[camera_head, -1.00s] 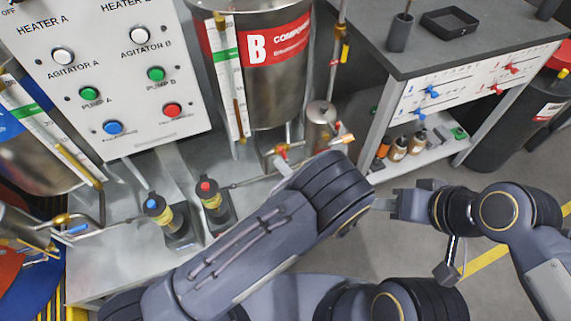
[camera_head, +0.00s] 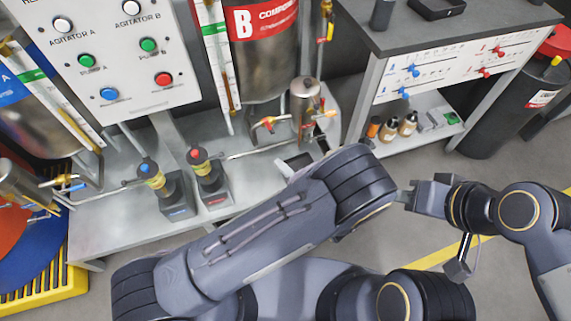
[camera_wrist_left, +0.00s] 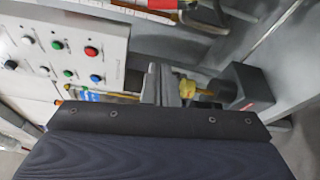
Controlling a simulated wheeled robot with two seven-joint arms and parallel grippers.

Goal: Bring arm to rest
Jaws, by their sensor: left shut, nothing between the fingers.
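The left arm crosses the head view from the lower left, and its forearm hides most of the left gripper. A small grey part of the left gripper (camera_head: 296,163) shows past the arm, over the metal bench. In the left wrist view the left gripper (camera_wrist_left: 165,80) is shut and empty, with a brass fitting and a dark block beyond it. The right gripper (camera_head: 408,196) is at the right, over the floor, with its fingers toward the left forearm. They are partly hidden, and I cannot tell how far apart they stand. I see nothing held in it.
A control panel (camera_head: 122,75) with coloured buttons and tank B (camera_head: 262,70) stand behind the metal bench (camera_head: 120,232). Two small pumps (camera_head: 170,195) are on the bench. A workbench with a dark top (camera_head: 450,40) is at the right. Grey floor (camera_head: 420,230) is open in front.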

